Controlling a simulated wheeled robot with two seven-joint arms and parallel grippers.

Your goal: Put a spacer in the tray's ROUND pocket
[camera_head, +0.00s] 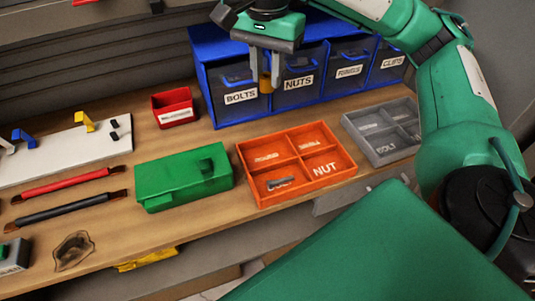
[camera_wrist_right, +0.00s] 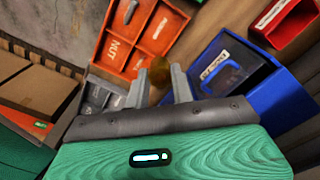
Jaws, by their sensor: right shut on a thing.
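My right gripper (camera_head: 265,82) is shut on a small brass-coloured spacer (camera_head: 265,84). It holds it in the air in front of the blue drawer unit, between the BOLTS and NUTS labels. The spacer (camera_wrist_right: 161,70) also shows between the fingertips in the right wrist view. The orange tray (camera_head: 300,194) lies on the bench, lower and nearer in the head view, apart from the gripper. It has a divider and labelled pockets; NUT is readable at front right, the other labels are too small to read surely. A grey bolt-like piece (camera_head: 281,183) lies in the front left pocket. My left gripper is not in view.
The blue drawer unit (camera_head: 229,110) stands behind the orange tray. A grey tray (camera_head: 384,149) is to its right, a green box (camera_head: 184,181) to its left. A red bin (camera_head: 174,107) stands farther back. Bare bench lies between bin and orange tray.

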